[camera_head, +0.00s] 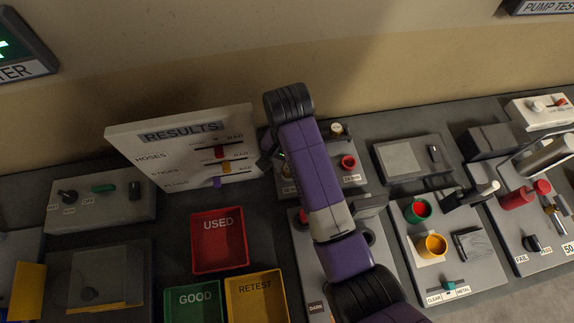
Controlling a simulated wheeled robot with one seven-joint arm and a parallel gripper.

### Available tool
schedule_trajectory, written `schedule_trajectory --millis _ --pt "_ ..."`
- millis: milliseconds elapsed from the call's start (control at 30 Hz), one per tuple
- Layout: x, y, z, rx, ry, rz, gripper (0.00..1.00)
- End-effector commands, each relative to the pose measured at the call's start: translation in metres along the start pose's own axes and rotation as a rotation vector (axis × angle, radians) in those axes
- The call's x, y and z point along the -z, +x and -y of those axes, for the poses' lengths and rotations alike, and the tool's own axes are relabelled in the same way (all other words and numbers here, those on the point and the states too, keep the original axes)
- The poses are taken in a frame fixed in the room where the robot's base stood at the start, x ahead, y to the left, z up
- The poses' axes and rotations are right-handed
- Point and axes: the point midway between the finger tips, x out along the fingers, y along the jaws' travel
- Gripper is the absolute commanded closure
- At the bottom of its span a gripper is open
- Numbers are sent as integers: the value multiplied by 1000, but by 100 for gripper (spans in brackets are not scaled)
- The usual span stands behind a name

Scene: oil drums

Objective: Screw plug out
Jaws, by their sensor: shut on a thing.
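My purple and black arm reaches up from the bottom right across the middle test panel (352,189) and bends down at its far end. Only a dark edge of my gripper (266,152) shows, left of the arm above the back of this panel. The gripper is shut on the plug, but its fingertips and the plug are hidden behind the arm. I cannot tell how far the plug sits in or out of its seat. A red knob (348,162) and a pale knob with a dark base (336,129) stand on the panel right of the arm.
A white RESULTS board (150,160) stands left of the gripper. Red USED (218,250), green GOOD (193,300) and yellow RETEST (256,298) trays lie in front.

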Motion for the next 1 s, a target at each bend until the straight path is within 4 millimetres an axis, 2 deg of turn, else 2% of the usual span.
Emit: schedule_trajectory --millis 1000 --pt "0 -13 0 1 -9 -2 100"
